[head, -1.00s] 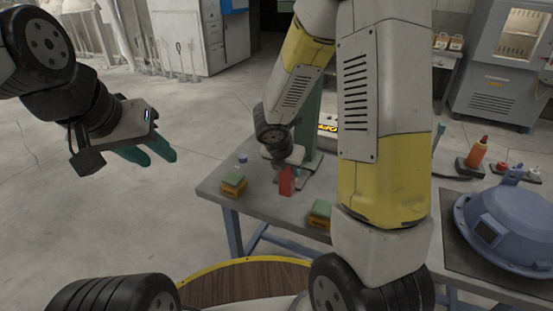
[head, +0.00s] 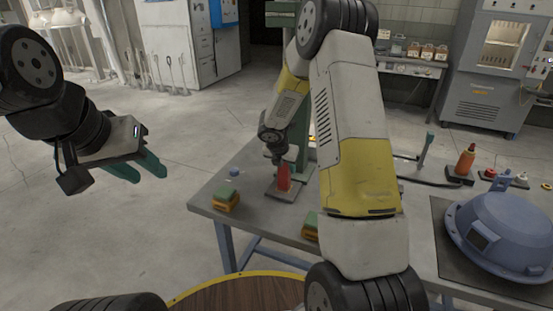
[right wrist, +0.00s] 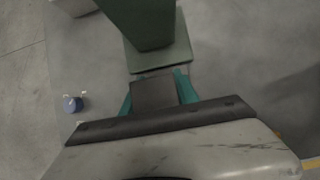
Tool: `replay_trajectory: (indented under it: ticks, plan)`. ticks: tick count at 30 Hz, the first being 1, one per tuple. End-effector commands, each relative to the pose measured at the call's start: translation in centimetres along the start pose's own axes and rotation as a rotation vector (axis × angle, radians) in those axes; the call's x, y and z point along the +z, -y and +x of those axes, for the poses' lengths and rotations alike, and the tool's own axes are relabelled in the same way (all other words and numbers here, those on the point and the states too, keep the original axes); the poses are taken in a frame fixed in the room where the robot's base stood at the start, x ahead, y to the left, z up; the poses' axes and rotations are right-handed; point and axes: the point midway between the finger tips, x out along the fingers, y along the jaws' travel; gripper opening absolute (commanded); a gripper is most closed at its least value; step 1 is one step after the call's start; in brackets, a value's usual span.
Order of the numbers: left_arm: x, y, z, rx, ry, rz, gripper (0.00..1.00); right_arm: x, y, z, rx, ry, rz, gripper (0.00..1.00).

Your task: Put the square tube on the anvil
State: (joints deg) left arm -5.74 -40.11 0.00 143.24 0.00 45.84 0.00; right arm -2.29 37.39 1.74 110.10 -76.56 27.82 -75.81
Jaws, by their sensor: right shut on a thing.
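The square tube (head: 283,178) looks red and upright in the head view, at the flat base plate (head: 285,194) of a green press-like stand (head: 299,128). I take this plate to be the anvil; contact between tube and plate is unclear. My right gripper (head: 279,160) is shut on the tube's upper part, pointing down. In the right wrist view its teal fingers (right wrist: 155,92) flank a dark grey surface, with the green stand (right wrist: 150,25) just ahead; the red tube does not show there. My left gripper (head: 137,169) is open and empty, left of the table.
My right arm hides part of the table's middle. Floor at left is clear.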

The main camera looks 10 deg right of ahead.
Motion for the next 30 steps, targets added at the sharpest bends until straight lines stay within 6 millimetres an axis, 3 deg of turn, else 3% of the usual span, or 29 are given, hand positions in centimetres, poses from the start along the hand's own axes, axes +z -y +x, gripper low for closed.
replay_trajectory:
  ticks: [11, 12, 15, 25, 30]
  plan:
    - [0.0, 0.0, 0.0, 0.000, 0.000, 0.000, 0.36, -0.2, 0.0, 0.4, 0.001, 0.001, 0.000, 0.00]
    - [0.0, 0.0, 0.0, 0.000, 0.000, 0.000, 0.36, -0.3, 0.0, 0.4, 0.000, 0.000, 0.000, 0.40]
    - [0.0, 0.0, 0.0, 0.000, 0.000, 0.000, 0.36, -0.2, 0.0, 0.4, 0.001, 0.000, 0.000, 0.58]
    - [0.0, 0.0, 0.0, 0.000, 0.000, 0.000, 0.36, -0.1, 0.0, 0.2, 0.001, 0.001, 0.002, 0.58]
    - [0.0, 0.0, 0.0, 0.000, 0.000, 0.000, 0.36, 0.0, 0.0, -1.8, 0.003, 0.003, 0.002, 0.58]
